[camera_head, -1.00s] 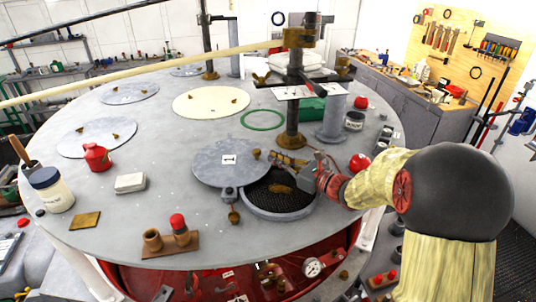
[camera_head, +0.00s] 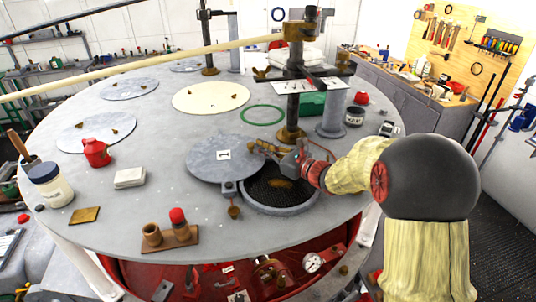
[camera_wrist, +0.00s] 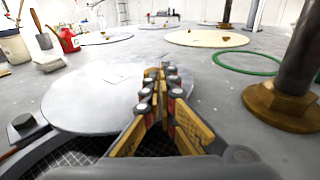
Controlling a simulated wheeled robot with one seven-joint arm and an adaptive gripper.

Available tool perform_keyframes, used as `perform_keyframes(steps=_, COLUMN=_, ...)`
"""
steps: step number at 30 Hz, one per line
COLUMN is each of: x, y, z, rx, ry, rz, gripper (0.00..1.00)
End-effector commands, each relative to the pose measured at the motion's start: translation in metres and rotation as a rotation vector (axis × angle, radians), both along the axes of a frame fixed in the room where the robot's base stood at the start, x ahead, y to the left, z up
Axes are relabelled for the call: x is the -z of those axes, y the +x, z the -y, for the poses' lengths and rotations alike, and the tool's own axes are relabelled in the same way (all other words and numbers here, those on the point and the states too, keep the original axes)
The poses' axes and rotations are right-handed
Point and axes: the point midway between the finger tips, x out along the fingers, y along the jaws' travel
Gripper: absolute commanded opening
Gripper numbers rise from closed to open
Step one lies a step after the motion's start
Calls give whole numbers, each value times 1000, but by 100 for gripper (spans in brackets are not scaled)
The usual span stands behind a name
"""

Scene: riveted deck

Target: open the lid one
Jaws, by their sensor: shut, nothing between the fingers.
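Lid one (camera_head: 208,167) is a flat grey disc marked 1 on the round deck. It is swung partly to the left off a round, mesh-floored opening (camera_head: 257,198), covering only part of its left and back side. A pivot lug sits at the lid's front edge (camera_head: 228,188). My gripper (camera_head: 258,149) is shut and empty at the lid's right edge. In the wrist view, its fingertips (camera_wrist: 154,76) are together over the lid (camera_wrist: 85,95). A small brown knob at that edge is largely hidden by the fingers; I cannot tell whether they touch it.
A dark post (camera_head: 292,110) with a brass foot stands close behind my gripper, with a grey cylinder (camera_head: 331,112) to its right. A red can (camera_head: 96,152) and a white block (camera_head: 130,178) stand left of the lid, with bare deck between.

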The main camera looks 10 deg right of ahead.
Motion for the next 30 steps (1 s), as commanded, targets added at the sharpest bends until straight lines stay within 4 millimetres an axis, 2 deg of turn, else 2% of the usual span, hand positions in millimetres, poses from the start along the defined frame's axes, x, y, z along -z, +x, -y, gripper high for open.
perform_keyframes(steps=5, x=3, y=14, z=-16, rx=-2, ry=-1, rz=0, gripper=0)
perform_keyframes(steps=17, x=0, y=14, z=-15, rx=0, ry=-1, rz=-1, gripper=0)
perform_keyframes(steps=23, x=-3, y=-5, z=-1, rx=3, ry=0, rz=2, gripper=0)
perform_keyframes(steps=30, x=-5, y=-46, z=27, rx=4, ry=0, rz=0, gripper=0)
